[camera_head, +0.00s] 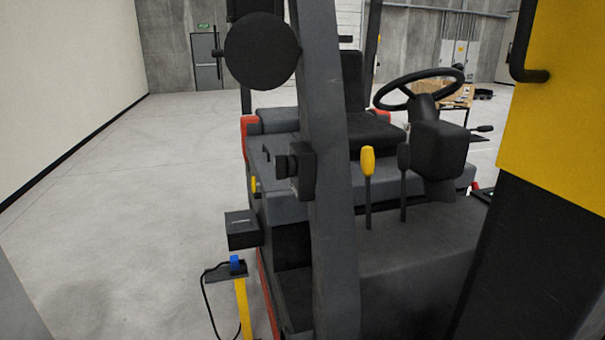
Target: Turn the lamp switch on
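No lamp or switch can be made out for certain. A small blue part (236,263) sits on a dark bracket (224,273) at the lower left, at the top of a yellow post (243,310). A black cable (206,305) loops down from the bracket. I cannot tell whether the blue part is a switch. A dark box (243,230) shows just above it, and whether the two are joined is unclear. My gripper does not show in this view.
A forklift with a seat (360,131), steering wheel (417,89), yellow-knobbed lever (368,163) and thick dark upright (337,190) fills the middle. A yellow and black structure (555,110) blocks the right. The concrete floor (120,190) at left is clear, up to a pale wall (65,75).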

